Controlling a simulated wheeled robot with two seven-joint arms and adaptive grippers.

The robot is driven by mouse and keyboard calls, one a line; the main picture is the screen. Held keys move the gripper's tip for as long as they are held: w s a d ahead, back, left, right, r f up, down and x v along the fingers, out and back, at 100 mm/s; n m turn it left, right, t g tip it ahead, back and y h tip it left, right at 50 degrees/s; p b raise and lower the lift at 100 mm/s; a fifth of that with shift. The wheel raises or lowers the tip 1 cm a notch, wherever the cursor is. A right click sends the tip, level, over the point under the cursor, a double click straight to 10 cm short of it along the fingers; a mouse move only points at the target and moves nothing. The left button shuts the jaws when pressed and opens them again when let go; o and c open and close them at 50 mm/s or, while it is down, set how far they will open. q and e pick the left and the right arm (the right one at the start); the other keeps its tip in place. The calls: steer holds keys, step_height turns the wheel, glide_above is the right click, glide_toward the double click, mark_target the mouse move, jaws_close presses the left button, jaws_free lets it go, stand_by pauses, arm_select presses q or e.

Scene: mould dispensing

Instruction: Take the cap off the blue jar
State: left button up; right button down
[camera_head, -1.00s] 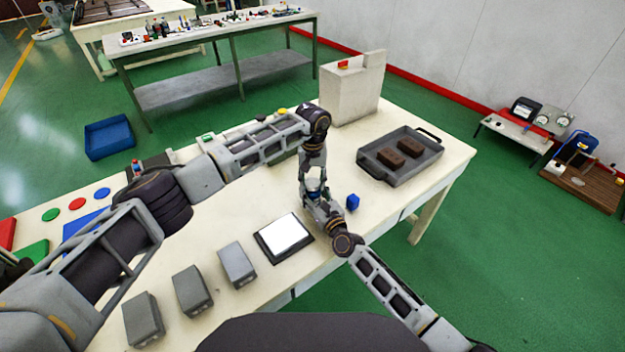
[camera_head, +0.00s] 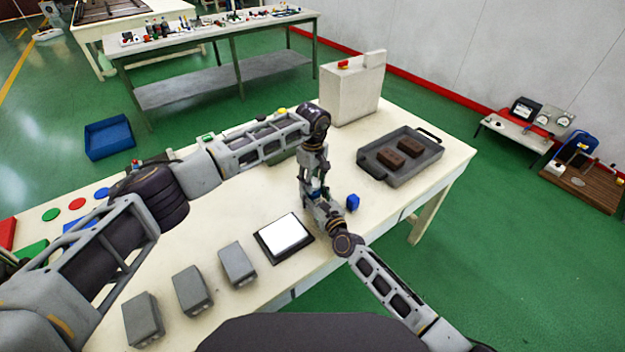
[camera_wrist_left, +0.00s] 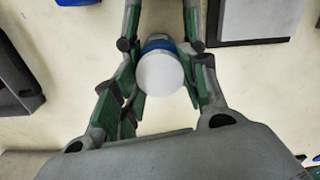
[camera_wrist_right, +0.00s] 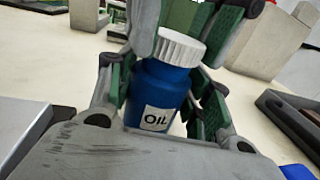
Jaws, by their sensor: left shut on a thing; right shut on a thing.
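The blue jar (camera_wrist_right: 158,92) with an "OIL" label stands between the fingers of my right gripper (camera_wrist_right: 165,98), which is shut on its body. Its white ridged cap (camera_wrist_right: 180,48) sits on top of the jar. My left gripper (camera_wrist_left: 162,78) comes down from above and is shut on the cap, which shows as a white disc (camera_wrist_left: 160,73) in the left wrist view. In the head view my left gripper (camera_head: 314,183) is directly above my right gripper (camera_head: 322,206), and together they hide most of the jar.
A small blue object (camera_head: 352,202) is just right of the grippers. A black-framed white pad (camera_head: 285,238) and several grey blocks (camera_head: 238,263) lie at the front left. A grey tray (camera_head: 430,160) with two brown blocks and a pale box (camera_head: 350,95) stand behind.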

arm_select(q)
steer(key=n, duration=2.5)
steer(key=shift+r, duration=0.1)
steer(key=n, duration=0.8)
steer(key=shift+n, duration=0.4)
steer(key=n, duration=0.4)
steer(key=shift+n, duration=2.6)
steer(key=shift+w, duration=0.1)
